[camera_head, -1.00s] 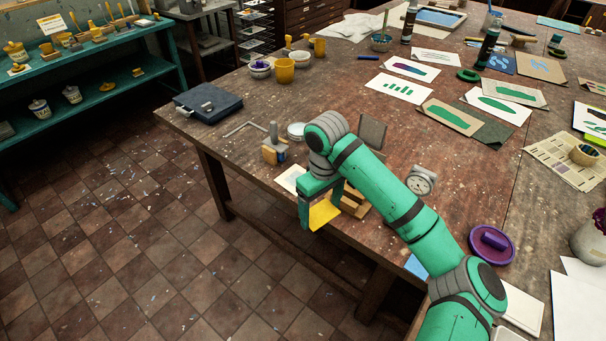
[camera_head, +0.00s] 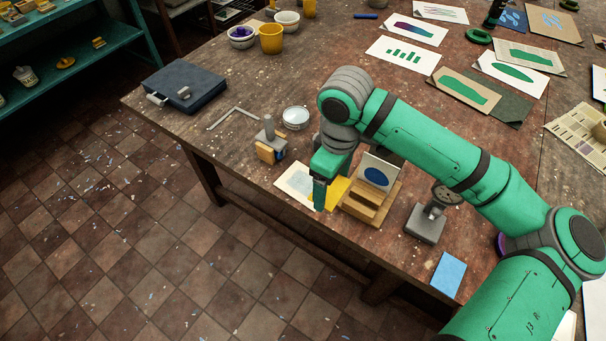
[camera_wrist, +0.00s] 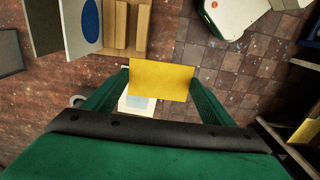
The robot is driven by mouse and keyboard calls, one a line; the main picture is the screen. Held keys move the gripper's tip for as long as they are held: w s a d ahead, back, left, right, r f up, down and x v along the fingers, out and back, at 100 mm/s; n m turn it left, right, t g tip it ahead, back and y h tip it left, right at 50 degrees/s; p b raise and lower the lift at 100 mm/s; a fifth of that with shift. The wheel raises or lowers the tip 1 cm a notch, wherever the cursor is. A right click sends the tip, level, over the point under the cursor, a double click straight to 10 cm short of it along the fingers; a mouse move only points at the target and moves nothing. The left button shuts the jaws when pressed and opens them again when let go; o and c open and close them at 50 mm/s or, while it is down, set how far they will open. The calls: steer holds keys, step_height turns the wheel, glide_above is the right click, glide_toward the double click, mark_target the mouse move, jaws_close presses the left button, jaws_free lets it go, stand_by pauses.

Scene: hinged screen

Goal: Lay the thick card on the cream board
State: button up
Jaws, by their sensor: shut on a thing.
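The thick card is a yellow sheet (camera_wrist: 161,80), held between the two fingers of my gripper (camera_wrist: 158,88) in the wrist view. In the head view the yellow card (camera_head: 338,190) shows partly behind my gripper (camera_head: 320,194), beside the wooden base. The cream board (camera_head: 293,181) lies flat near the table's front edge, partly hidden by my gripper. In the wrist view the cream board (camera_wrist: 128,108), with a pale blue patch, shows below the card and is partly covered by it. I cannot tell the exact gap between them.
A wooden stepped base (camera_head: 368,204) with an upright panel bearing a blue oval (camera_head: 377,176) stands just right of my gripper. A wood-and-metal tool (camera_head: 270,144) stands to the left. A grey dial gauge (camera_head: 428,222) and blue sheet (camera_head: 448,273) are at right.

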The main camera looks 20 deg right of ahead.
steer(key=w+a+f, duration=0.1)
steer(key=w+f, duration=0.2)
steer(key=w, duration=0.3)
glide_above(305, 184)
steer(key=s, duration=0.1)
step_height(305, 184, down, 5)
steer(key=shift+d+r, duration=0.1)
steer(key=shift+r, duration=0.1)
steer(key=shift+w+a+f, duration=0.2)
steer(key=shift+w+f, duration=0.05)
steer(key=shift+f, duration=0.1)
steer(key=shift+w+d+f, duration=0.1)
steer(key=shift+d+f, duration=0.05)
steer(key=shift+f, duration=1.6)
